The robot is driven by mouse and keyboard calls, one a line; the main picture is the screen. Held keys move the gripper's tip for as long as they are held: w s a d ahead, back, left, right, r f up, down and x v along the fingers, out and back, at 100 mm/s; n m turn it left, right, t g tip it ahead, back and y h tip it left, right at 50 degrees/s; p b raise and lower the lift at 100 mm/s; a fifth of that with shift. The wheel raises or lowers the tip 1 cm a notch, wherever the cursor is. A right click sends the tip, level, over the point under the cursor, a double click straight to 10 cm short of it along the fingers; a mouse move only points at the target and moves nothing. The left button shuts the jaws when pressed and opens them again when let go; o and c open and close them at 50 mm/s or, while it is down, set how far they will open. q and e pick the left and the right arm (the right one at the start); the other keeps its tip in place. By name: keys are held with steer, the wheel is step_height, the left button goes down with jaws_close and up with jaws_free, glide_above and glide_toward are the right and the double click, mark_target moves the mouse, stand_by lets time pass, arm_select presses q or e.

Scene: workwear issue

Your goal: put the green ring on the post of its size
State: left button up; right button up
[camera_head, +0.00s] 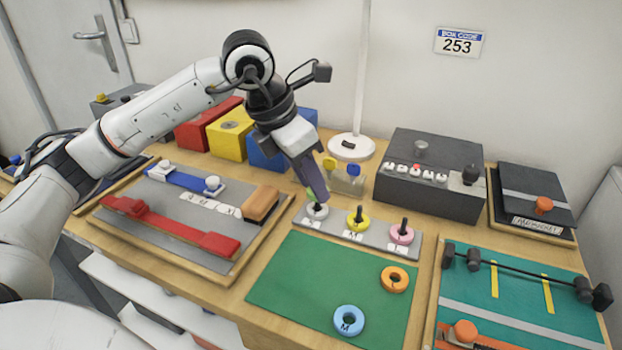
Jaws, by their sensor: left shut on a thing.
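My left gripper (313,192) is shut on the green ring, of which only a green sliver (311,195) shows between the fingers. It is directly above the left post of the grey post board (334,228). That left post has a white round base (317,211), and the fingers hide its upper part. I cannot tell whether the ring is around the post or above it. My right gripper is not in view.
An orange ring (394,279) and a blue ring (348,320) lie on the green mat (290,280) in front of the board. A dark control box (430,190) stands behind right. A board with red and blue bars (175,230) lies left. A white lamp-like stand (350,147) is behind.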

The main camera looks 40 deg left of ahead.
arm_select(q)
steer(key=shift+f+b, duration=0.3)
steer(key=shift+f, duration=0.15)
stand_by(0.3)
steer(key=o, duration=1.5)
steer(key=shift+r, duration=0.1)
steer(key=shift+r+p, duration=2.8)
steer(key=shift+r, duration=0.65)
